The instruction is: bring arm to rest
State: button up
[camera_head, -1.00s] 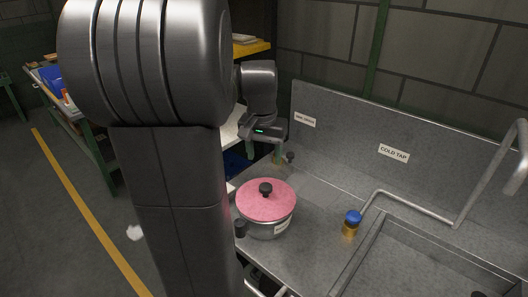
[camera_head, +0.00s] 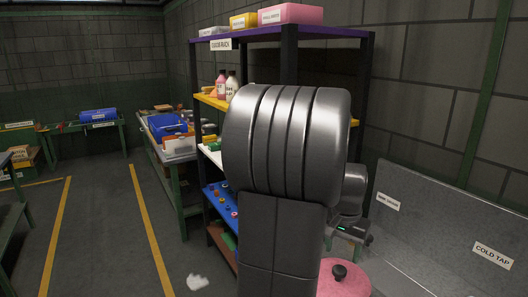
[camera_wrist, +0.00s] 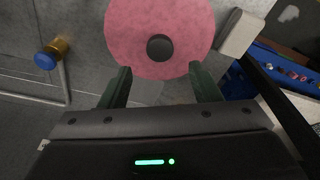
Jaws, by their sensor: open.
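My gripper (camera_wrist: 162,88) is open and empty in the wrist view, its two dark green fingers apart. Beyond the fingertips lies the pink lid (camera_wrist: 120,30) of a pot, with a dark round knob (camera_wrist: 160,47). The fingers appear apart from the knob. In the head view the gripper body (camera_head: 350,236) hangs above the counter, behind my large grey arm. The pink lid also shows at the bottom edge of the head view (camera_head: 343,284); the pot below it is cut off.
A sink counter with a back panel labelled COLD TAP (camera_head: 491,255) stands at right. A blue-topped tap (camera_wrist: 46,59) is beside the pot. A shelf rack (camera_head: 290,32) with bottles (camera_head: 231,85) and bins stands behind my arm. Open floor (camera_head: 110,230) lies at left.

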aim_at(340, 269)
jog(key=f, duration=0.7)
jog(key=shift+w+d+f+b, duration=0.25)
jog(key=shift+w+f+b, duration=0.1)
jog(key=shift+r+p, duration=0.4)
jog(key=shift+r, duration=0.2)
